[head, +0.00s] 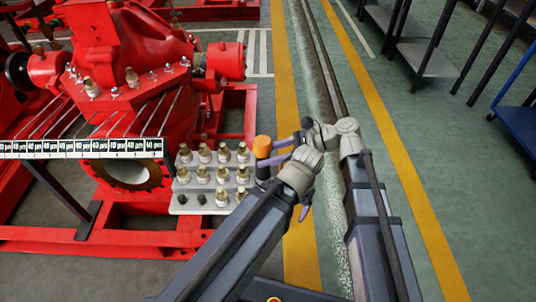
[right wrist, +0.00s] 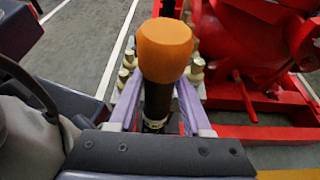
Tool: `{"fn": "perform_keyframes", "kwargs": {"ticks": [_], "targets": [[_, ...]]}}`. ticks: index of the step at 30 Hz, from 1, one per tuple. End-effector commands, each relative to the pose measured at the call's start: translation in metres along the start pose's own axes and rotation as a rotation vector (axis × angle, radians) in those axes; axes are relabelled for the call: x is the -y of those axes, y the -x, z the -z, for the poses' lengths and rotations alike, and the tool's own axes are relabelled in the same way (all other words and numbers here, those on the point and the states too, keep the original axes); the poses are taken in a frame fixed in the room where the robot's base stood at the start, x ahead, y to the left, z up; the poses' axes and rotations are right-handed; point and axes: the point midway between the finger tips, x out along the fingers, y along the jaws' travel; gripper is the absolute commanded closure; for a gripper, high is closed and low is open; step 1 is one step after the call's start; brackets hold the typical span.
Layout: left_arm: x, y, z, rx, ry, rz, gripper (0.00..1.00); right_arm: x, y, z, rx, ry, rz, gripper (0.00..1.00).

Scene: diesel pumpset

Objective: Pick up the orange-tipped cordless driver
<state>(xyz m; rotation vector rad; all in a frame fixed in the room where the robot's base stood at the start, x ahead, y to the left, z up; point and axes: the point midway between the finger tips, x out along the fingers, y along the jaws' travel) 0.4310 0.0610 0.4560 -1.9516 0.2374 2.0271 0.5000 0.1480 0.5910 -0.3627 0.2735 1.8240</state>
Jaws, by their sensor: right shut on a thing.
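The cordless driver (head: 262,148) has an orange tip on a dark body and stands about upright at the right edge of the plate of fittings. My right gripper (head: 268,152) reaches it from the right with its purple fingers on either side. In the right wrist view the driver (right wrist: 164,52) sits between the shut fingers of the gripper (right wrist: 158,105). Its lower end is hidden. I cannot tell whether it rests on something. My left gripper (head: 305,206) is mostly hidden by its wrist, so its jaws are not clear.
A pale plate (head: 182,208) carries several brass fittings beside the driver. A red pump (head: 130,60) on a red frame stands to the left. A ruler strip (head: 80,149) crosses in front of it. My two forearms lie close together. Open floor (head: 440,160) lies to the right.

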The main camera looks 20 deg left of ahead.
Motion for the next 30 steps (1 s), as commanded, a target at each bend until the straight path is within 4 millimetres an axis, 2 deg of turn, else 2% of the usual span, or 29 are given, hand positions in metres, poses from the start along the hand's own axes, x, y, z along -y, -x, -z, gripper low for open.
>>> {"fn": "perform_keyframes", "kwargs": {"ticks": [1,17,30], "targets": [[0.001,0.012,-0.001,0.0,-0.001,0.0,0.17,0.0,0.005,-0.012,0.003,0.0,0.0,1.0],[0.009,0.077,-0.005,0.003,0.002,0.006,0.17,0.0,0.03,-0.072,0.003,0.0,0.0,1.0],[0.015,0.147,-0.009,0.005,0.01,0.001,0.17,0.0,0.057,-0.138,0.003,0.0,0.0,1.0]]}}
